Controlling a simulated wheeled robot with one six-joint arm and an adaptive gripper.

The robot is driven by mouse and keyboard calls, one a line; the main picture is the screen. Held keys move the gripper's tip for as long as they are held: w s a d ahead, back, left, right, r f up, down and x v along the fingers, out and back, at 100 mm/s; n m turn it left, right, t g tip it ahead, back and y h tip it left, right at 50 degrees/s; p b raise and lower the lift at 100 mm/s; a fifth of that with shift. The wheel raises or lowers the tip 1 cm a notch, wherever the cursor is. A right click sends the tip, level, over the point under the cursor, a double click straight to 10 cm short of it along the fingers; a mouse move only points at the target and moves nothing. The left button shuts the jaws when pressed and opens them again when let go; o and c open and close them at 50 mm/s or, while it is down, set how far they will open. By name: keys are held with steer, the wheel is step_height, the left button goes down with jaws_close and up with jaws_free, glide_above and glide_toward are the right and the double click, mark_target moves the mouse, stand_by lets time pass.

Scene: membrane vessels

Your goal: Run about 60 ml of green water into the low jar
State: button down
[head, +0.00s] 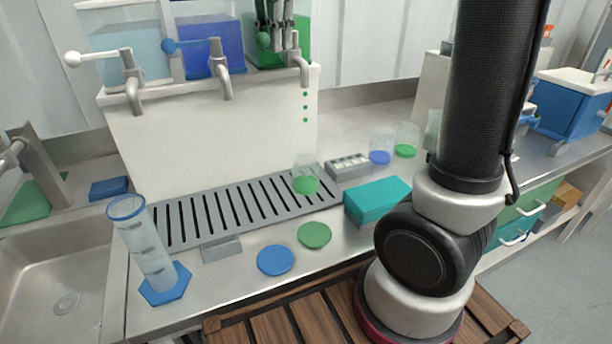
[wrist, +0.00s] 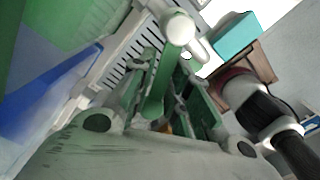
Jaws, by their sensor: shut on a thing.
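The green-water tank (head: 290,50) stands at the right of the row, with its metal tap (head: 305,70) in front. My gripper (head: 270,35) is at that tap, shut on its green lever (wrist: 158,95), which runs between the fingers in the wrist view. Green drops (head: 305,107) fall in a line below the spout. A low clear jar (head: 306,168) stands upright on the drain grate under this spout, with green at its bottom. The amount in it cannot be read.
Clear and blue tanks (head: 212,58) with taps stand left. A measuring cylinder (head: 147,245) is front left. Blue (head: 276,260) and green (head: 314,235) discs lie before the grate (head: 180,232). A teal box (head: 378,199) and two small jars (head: 381,148) are right of the grate.

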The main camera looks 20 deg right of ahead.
steer(key=shift+a, duration=0.15)
steer(key=m, duration=0.2)
steer(key=w+m, duration=0.1)
steer(key=m, duration=0.1)
steer(key=w+m, duration=0.1)
steer(key=m, duration=0.1)
steer(key=shift+w+a+r, duration=0.1)
steer(key=shift+w+a, duration=0.15)
steer(key=shift+a, duration=0.05)
steer(key=c, duration=1.4)
jaws_free()
steer(key=shift+a, duration=0.1)
step_height(320, 180, up, 12)
steer(key=s+d+f+m+t, duration=0.1)
steer(key=s+d+f+m, duration=0.4)
steer(key=s+f, duration=0.2)
steer(key=s+d+f+m+t, duration=0.2)
steer(key=s+d+f+m, duration=0.3)
steer(key=s+f, duration=0.3)
steer(key=s+d+f+m+t, duration=0.1)
steer(key=s+d+f+m, duration=0.4)
steer(key=s+f+m, duration=0.2)
steer(key=shift+s+d+f, duration=0.15)
steer(key=shift+s+f, duration=0.45)
steer(key=shift+f, duration=0.25)
